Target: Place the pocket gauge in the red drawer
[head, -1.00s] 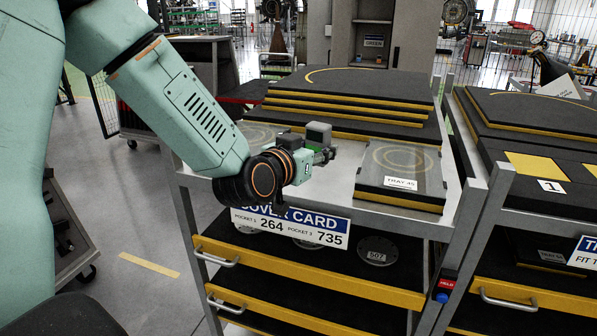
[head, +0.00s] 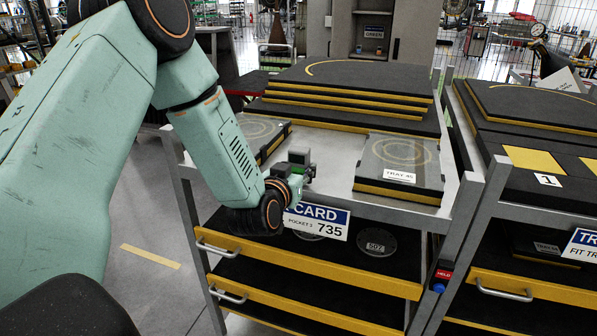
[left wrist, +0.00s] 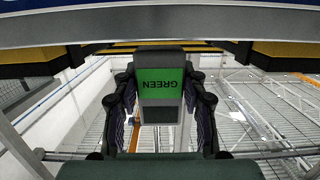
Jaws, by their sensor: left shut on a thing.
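My left gripper (head: 302,172) is shut on a grey block with a green face, which I take to be the pocket gauge (head: 299,157). It is held at the front edge of the cart top, above the cover card sign. In the left wrist view the gauge (left wrist: 160,85) sits between the two dark fingers, its green label reading GREEN upside down. I cannot make out a red drawer in either view. My right gripper is not in view.
The cart has yellow-edged drawers (head: 315,273) with dark inserts below the cover card sign (head: 318,221). A tray marked TRAY 45 (head: 400,160) lies right of the gripper and stacked dark boards (head: 345,90) behind. A second cart (head: 535,120) stands at right. The grey top between is bare.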

